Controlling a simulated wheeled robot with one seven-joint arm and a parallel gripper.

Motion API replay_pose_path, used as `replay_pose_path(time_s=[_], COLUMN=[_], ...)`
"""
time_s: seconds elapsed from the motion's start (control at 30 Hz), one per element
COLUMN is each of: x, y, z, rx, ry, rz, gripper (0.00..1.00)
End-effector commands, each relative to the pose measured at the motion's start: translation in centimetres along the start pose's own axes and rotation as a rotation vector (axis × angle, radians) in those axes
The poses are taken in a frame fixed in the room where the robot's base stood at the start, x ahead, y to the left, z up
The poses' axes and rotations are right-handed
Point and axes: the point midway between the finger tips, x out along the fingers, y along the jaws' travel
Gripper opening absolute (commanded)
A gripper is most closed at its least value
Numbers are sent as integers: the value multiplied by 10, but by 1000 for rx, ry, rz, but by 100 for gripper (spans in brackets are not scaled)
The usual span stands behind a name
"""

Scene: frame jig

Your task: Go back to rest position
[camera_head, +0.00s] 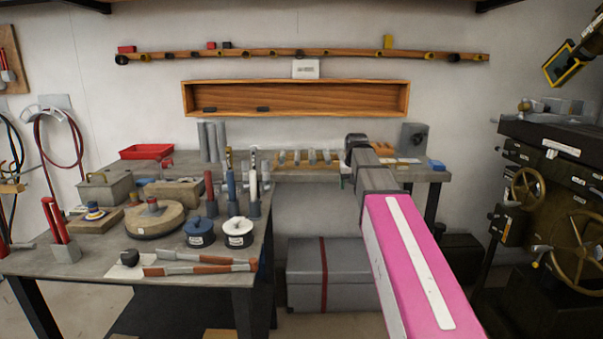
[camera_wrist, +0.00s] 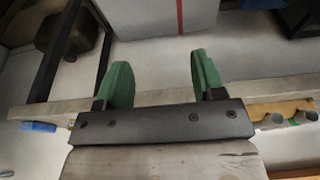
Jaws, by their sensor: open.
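My gripper (camera_wrist: 163,80) shows in the wrist view with its two green fingers spread apart and nothing between them. Pale floor shows between and beyond the fingers, past the edge of the grey back bench (camera_wrist: 40,112). In the head view my pink and grey arm reaches forward from the lower right to the back bench (camera_head: 310,174). The dark wrist end is in front of the right part of that bench. The fingers are mostly hidden there by the wrist.
A cluttered workbench (camera_head: 205,268) stands at the left. A grey chest with a red strap (camera_head: 305,272) is on the floor below the back bench. A dark machine with handwheels (camera_head: 555,185) stands at the right. A wooden wall shelf (camera_head: 297,98) hangs above the bench.

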Motion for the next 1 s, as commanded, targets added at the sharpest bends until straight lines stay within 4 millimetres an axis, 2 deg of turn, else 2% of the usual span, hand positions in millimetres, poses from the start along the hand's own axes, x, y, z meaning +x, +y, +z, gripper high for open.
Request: replay_pose_path(time_s=[0.03, 0.2, 0.5, 0.8, 1.0], x=[19, 75, 155, 214, 236], y=[0, 0, 0, 0, 0], z=[20, 68, 160, 258, 304], rx=[0, 0, 1, 1, 1], ry=[-14, -53, -119, -184, -214], rz=[0, 0, 0, 0, 0], gripper=[62, 62, 62, 62, 62])
